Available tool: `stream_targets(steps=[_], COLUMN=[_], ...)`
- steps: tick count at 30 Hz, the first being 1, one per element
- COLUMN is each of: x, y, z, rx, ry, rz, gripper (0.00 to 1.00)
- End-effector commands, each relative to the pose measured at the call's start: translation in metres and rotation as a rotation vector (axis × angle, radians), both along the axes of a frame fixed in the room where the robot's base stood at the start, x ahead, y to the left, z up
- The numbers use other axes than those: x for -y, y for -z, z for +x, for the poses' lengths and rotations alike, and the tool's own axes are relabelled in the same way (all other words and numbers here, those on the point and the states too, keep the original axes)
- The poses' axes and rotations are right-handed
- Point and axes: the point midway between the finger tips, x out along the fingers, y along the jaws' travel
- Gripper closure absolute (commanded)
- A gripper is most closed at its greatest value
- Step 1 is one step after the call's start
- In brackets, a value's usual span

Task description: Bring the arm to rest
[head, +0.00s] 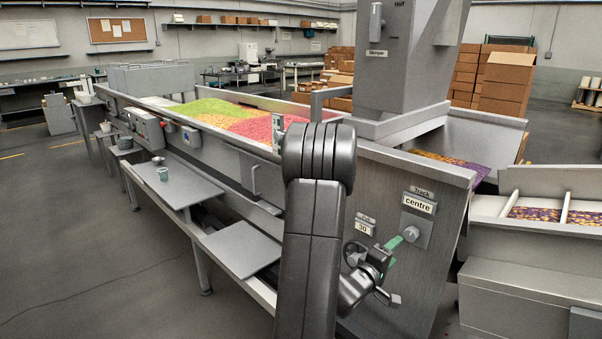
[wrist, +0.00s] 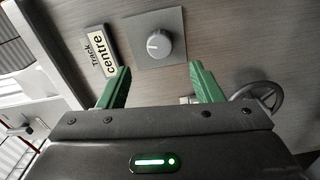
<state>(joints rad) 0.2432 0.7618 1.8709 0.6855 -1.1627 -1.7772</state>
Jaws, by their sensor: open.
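My gripper (head: 388,251) is in front of the grey end panel (head: 452,225) of the long machine. In the wrist view its two green fingers (wrist: 162,82) stand wide apart with nothing between them. A round grey knob (wrist: 159,44) on a square plate shows just beyond the fingertips, apart from them as far as I can see. In the head view the same knob (head: 411,232) is just up and right of my gripper, under a label reading "Track centre" (head: 419,205).
A handwheel (wrist: 264,96) is close beyond the right finger. A "30" label (head: 362,228) sits left of the knob. The machine's trough holds green, orange and pink candy (head: 225,110). Side shelves (head: 240,248) jut out left of my arm. The floor (head: 90,240) further left is clear.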

Motion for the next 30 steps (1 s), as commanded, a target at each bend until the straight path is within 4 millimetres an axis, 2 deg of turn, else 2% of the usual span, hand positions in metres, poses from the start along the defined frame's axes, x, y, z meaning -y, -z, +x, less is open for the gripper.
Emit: stream_targets(steps=[9, 15, 20, 30], x=[0.049, 0.070, 0.077, 0.076], y=[-0.001, -0.001, -0.001, 0.000], z=[0.040, 0.058, 0.065, 0.065], rx=[0.001, 0.001, 0.001, 0.006], ry=[0.003, 0.002, 0.001, 0.001], rz=[-0.001, 0.000, -0.001, 0.005], gripper=[0.41, 0.41, 0.41, 0.41])
